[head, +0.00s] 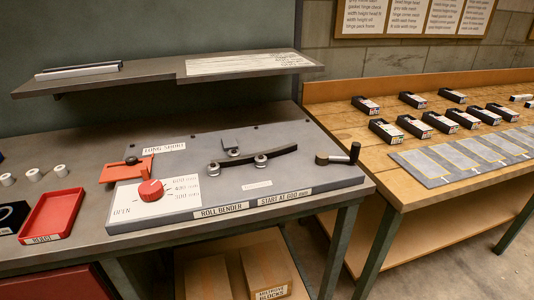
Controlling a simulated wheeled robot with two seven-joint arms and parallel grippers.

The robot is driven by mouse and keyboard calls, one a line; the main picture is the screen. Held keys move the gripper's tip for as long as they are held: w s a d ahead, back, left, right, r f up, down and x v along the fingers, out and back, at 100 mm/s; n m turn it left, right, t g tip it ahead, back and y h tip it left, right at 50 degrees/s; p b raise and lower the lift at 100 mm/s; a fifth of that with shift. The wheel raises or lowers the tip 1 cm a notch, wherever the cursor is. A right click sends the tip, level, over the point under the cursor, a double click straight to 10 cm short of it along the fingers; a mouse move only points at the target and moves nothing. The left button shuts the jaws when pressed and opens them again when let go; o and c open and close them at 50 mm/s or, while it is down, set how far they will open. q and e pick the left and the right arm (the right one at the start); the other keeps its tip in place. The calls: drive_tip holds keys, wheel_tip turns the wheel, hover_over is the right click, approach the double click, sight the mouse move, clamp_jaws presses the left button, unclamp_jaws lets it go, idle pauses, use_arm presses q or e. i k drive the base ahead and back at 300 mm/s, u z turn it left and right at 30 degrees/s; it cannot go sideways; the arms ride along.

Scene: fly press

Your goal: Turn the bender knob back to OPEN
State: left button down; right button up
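The red bender knob (151,190) sits on a white dial plate (178,207) at the left of the roll bender (275,180). The plate is marked OPEN at its lower left and has number marks at its right, some of them too small to read surely. Which mark the knob points to is too small to tell. A dark curved strip (254,158) lies across the bender's rollers. A crank with a black handle (354,152) is at the bender's right end. Neither of my grippers shows in the head view.
A red sliding stop (127,171) stands just behind the knob. A red tray (52,214) and several white rolls (34,174) are to the left. A shelf (160,72) overhangs the bench's back. The wooden bench (405,208) at right holds several black boxes (385,131).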

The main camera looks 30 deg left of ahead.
sight(149, 190)
drive_tip(key=k, duration=0.5)
drive_tip(key=u, duration=0.5)
drive_tip(key=i, duration=0.4)
drive_tip(key=u, duration=1.1)
drive_tip(key=k, duration=0.15)
drive_tip(key=z, duration=0.05)
drive_tip(key=i, duration=0.5)
